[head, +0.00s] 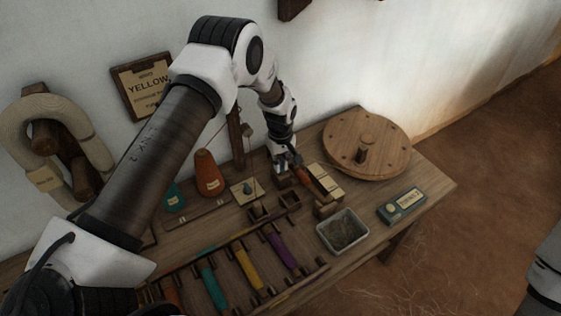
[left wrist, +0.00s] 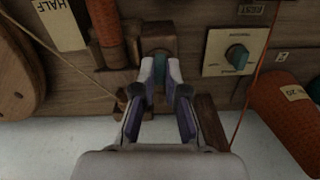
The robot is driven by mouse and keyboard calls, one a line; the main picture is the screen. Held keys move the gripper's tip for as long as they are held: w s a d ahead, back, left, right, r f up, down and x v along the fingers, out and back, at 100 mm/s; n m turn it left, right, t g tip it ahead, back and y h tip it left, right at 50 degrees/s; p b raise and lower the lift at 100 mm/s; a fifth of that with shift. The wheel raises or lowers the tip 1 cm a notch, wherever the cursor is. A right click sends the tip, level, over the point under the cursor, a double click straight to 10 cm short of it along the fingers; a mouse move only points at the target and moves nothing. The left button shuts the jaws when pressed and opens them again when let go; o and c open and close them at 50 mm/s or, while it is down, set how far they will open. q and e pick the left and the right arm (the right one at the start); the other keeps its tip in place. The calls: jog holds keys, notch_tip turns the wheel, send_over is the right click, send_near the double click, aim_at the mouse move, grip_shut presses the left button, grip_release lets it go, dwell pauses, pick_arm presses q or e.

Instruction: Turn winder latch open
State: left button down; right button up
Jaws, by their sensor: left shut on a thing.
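My left gripper (head: 287,165) reaches down to the near end of the wooden winder block (head: 328,187), which carries an orange-red bobbin. In the left wrist view its fingers (left wrist: 160,72) are shut on a small teal piece, the winder latch (left wrist: 158,57), on a brown wooden block. The fingers cover much of the latch, so its exact turn is hard to tell. A separate teal knob (left wrist: 237,55) sits on a cream plate beside it and is untouched; it also shows in the head view (head: 247,188). My right gripper is out of view.
A round wooden wheel with a peg (head: 385,145) stands to the right of the winder. A grey tray (head: 343,232) and a small labelled box (head: 402,205) lie in front. An orange cone (head: 208,173) and a rack of coloured bobbins (head: 245,268) are to the left.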

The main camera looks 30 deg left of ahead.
pick_arm(q)
jog(key=shift+s+f+n, duration=0.1)
jog(key=shift+n, duration=0.5)
jog(key=c, duration=1.2)
grip_release()
notch_tip(320, 180, up, 12)
